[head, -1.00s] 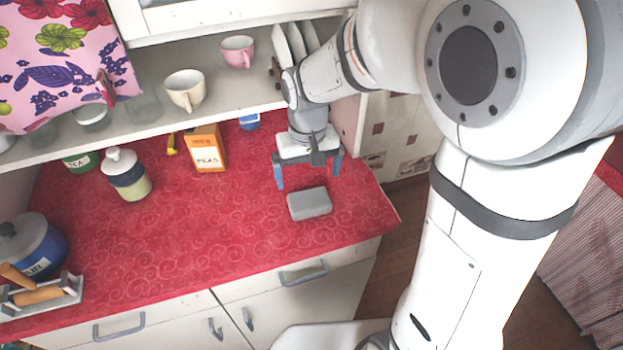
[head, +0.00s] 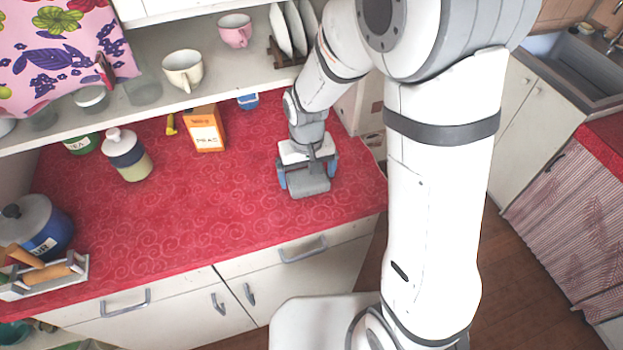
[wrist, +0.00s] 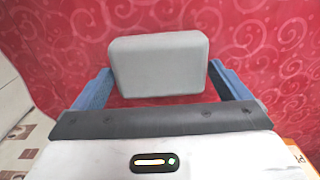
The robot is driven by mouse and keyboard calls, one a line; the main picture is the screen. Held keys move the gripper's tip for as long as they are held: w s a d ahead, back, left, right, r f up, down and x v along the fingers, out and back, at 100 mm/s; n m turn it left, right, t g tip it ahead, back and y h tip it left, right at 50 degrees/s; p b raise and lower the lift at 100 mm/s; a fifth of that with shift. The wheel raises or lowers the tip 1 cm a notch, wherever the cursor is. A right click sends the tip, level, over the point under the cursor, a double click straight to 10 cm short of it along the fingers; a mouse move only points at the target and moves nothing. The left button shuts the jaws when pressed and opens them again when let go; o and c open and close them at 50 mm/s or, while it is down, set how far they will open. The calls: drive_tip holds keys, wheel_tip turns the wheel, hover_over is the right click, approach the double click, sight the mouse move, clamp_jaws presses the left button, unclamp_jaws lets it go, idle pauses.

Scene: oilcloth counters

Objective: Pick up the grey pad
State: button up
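The grey pad (head: 308,183) is a small rounded block lying on the red counter (head: 215,220) near its right end. My gripper (head: 309,179) is over it, pointing down, with its blue fingers on either side of the pad. The gripper's own body hides part of the pad's near side.
An orange carton (head: 205,130), a striped jar (head: 127,155) and a blue pot (head: 38,228) stand farther left. A shelf with cups (head: 183,70) and plates (head: 288,28) hangs behind the arm. The counter left of the pad is clear.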

sight(307, 176)
drive_tip(key=c, duration=0.7)
drive_tip(key=shift+o, duration=0.2)
wheel_tip(307, 176, up, 10)
drive_tip(key=b, duration=0.1)
drive_tip(key=o, duration=0.4)
drive_tip(key=shift+c, duration=1.6)
